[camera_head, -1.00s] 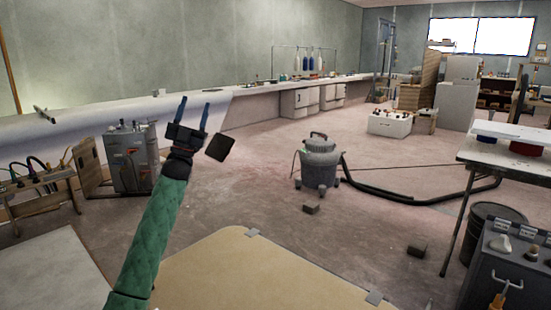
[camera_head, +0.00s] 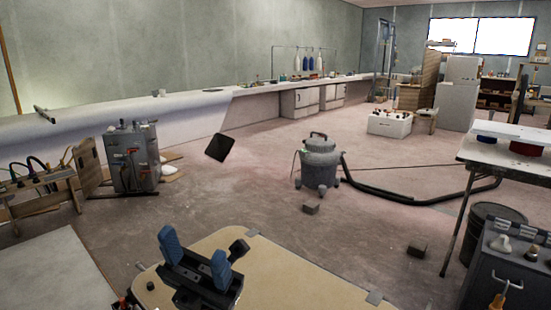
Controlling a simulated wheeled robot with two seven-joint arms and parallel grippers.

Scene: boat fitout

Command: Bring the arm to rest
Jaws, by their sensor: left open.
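My left gripper (camera_head: 194,246) is in the lower part of the head view, in front of the tan board's near left part. Its two blue fingers stand apart, and nothing shows between them. The arm behind it is mostly out of the picture. My right gripper is not in view.
The tan board (camera_head: 300,283) lies at the bottom, with a pale surface (camera_head: 60,270) to its left. A grey vacuum (camera_head: 319,165) with a black hose stands on the floor. A metal cabinet (camera_head: 484,265) is at right. The middle floor is largely clear.

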